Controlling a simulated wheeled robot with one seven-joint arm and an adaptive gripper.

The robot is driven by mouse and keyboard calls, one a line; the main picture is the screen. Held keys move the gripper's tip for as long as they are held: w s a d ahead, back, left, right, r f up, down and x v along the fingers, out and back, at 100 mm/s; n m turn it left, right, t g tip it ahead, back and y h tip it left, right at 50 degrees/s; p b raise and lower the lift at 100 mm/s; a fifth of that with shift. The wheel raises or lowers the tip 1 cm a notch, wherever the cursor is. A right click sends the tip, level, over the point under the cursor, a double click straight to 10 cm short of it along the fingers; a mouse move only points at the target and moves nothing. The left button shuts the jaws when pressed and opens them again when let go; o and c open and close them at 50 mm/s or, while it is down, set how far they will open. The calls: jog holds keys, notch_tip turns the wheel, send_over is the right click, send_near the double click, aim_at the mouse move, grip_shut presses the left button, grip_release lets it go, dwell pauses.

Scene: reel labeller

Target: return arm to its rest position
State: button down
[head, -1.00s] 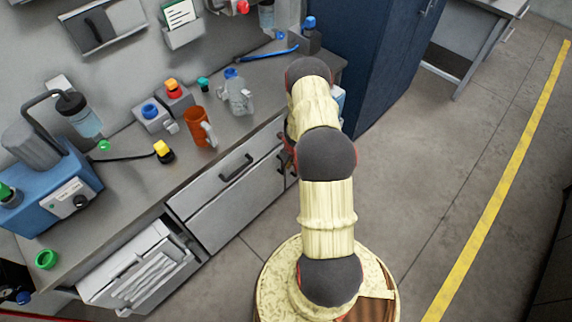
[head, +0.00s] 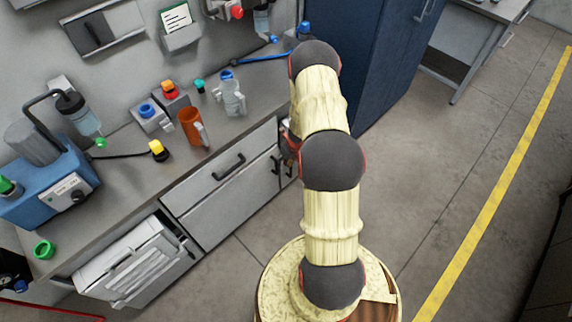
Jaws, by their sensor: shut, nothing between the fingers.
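My arm (head: 331,215) rises from its round base in the lower middle of the head view, with cream links and dark grey joints. It reaches up the picture to a dark joint (head: 314,60) beside the bench's far end. The far part of the arm bends down behind the nearer links. Only a small reddish part of it shows left of the arm. My gripper is hidden behind the arm, and I see no fingers.
The grey bench (head: 135,185) on the left holds an orange jug (head: 190,127), a clear jug (head: 232,98) and a blue machine (head: 50,190). A dark blue cabinet (head: 372,70) stands beyond the arm. The floor (head: 440,170) to the right is clear, with a yellow line (head: 500,185).

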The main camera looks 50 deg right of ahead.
jog(key=shift+s+r, duration=0.2)
jog(key=shift+r, duration=0.4)
